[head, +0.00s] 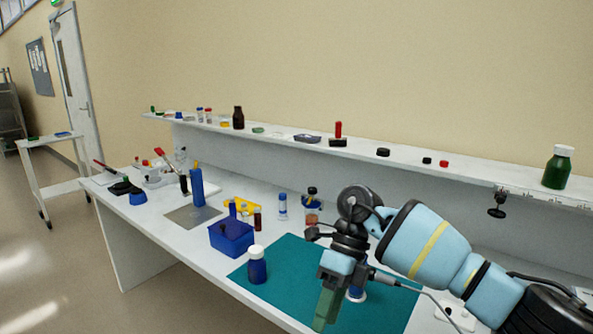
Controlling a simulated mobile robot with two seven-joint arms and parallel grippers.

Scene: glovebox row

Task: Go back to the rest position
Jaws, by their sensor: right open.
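My right gripper (326,312) comes in from the right on a light blue arm and points down over the teal mat (285,262). It is open, with no object seen between its fingers. A small white and blue bottle (357,294) stands just behind it, partly hidden by the gripper. My left gripper is not in view.
A blue bottle with white cap (257,266) stands at the mat's left edge, near a blue box (232,238). A raised shelf (290,143) with bottles and caps runs along the back. Bare mat lies left of the gripper.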

